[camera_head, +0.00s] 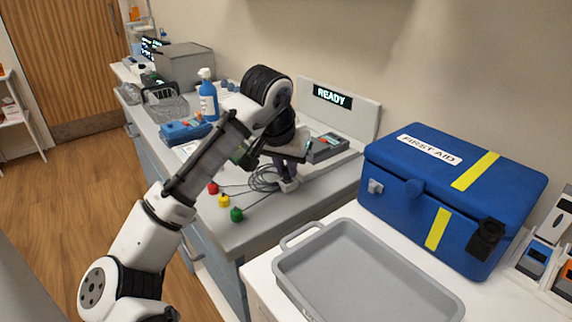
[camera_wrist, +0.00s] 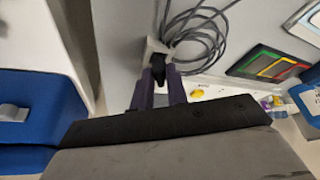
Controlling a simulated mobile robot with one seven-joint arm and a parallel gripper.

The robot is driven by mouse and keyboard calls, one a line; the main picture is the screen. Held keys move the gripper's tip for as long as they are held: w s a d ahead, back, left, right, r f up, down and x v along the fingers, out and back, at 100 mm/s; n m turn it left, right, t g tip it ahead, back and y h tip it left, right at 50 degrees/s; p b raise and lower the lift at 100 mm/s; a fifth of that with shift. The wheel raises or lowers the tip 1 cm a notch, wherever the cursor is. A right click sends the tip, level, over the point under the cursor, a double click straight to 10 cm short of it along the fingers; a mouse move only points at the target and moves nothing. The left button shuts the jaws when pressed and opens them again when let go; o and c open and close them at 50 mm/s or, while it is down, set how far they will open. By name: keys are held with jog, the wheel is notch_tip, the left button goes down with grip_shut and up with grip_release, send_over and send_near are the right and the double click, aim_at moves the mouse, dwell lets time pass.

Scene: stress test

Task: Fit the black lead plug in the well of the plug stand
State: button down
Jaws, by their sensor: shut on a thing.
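The black lead plug (camera_wrist: 158,66) is between the purple fingertips of my gripper (camera_wrist: 160,84) in the wrist view. My gripper is shut on it. The plug's far end is at the small white plug stand (camera_wrist: 153,46). The well is hidden, so I cannot tell how deep the plug sits. In the head view my gripper (camera_head: 284,171) points down just above the white stand (camera_head: 289,186), near the counter's right end. The plug itself is hidden there by the fingers.
A coiled grey cable (camera_head: 262,179) lies left of the stand, with red (camera_head: 213,188), yellow (camera_head: 223,201) and green (camera_head: 236,214) lead ends. A grey device (camera_head: 326,147) stands behind. A grey tray (camera_head: 365,270) and blue first aid box (camera_head: 450,195) are to the right.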

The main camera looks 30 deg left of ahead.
jog(key=shift+f, duration=0.25)
dwell(0.4)
jog(key=c, duration=1.7)
grip_release()
jog(key=shift+r, duration=0.1)
jog(key=shift+r+p, duration=1.85)
jog(key=shift+r, duration=0.1)
jog(key=o, duration=0.6)
